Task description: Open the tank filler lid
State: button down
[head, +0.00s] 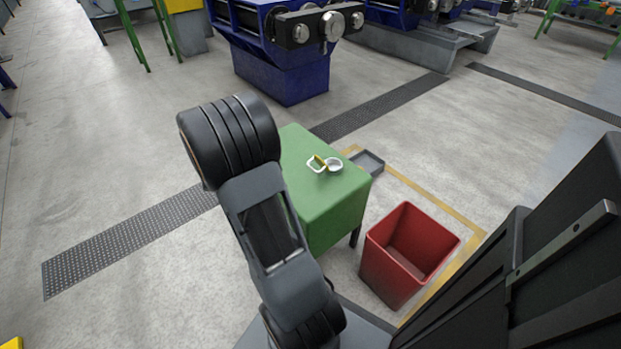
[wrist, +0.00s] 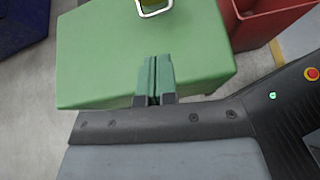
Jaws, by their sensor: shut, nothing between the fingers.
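A small white-rimmed piece (head: 316,164) with a yellow strip across it lies on the green table (head: 330,198), touching or close beside a round white-rimmed piece (head: 334,165). I cannot tell from these views which part is the tank filler lid, or whether it is open. In the wrist view, a white-rimmed piece with a yellowish inside (wrist: 154,10) is cut off by the top edge. My gripper (wrist: 154,60) is shut and empty, over the green top and apart from that piece. In the head view my arm hides the gripper.
A red open bin (head: 412,250) stands right of the table, and a small grey tray (head: 368,162) lies on the floor behind it. A blue machine (head: 282,55) stands at the back.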

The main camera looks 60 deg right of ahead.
aim_at(318, 159)
jog(key=shift+n+h, duration=0.5)
jog(key=shift+n, duration=0.2)
jog(key=b+x, duration=0.1)
jog(key=x, duration=0.3)
jog(key=f+b+x, duration=0.1)
jog(key=b+x, duration=0.1)
jog(key=x, duration=0.2)
jog(key=w+f+b+x, duration=0.1)
jog(key=b+x, duration=0.1)
jog(key=x, duration=0.2)
jog(key=shift+f, duration=0.25)
jog(key=d, duration=0.1)
jog(key=s+d+r, duration=0.1)
jog(key=shift+d+b, duration=0.35)
jog(key=shift+b, duration=0.05)
jog(key=shift+s+d+r, duration=0.1)
jog(key=shift+d+r, duration=0.25)
jog(key=shift+d, duration=0.3)
jog(key=shift+r, duration=0.1)
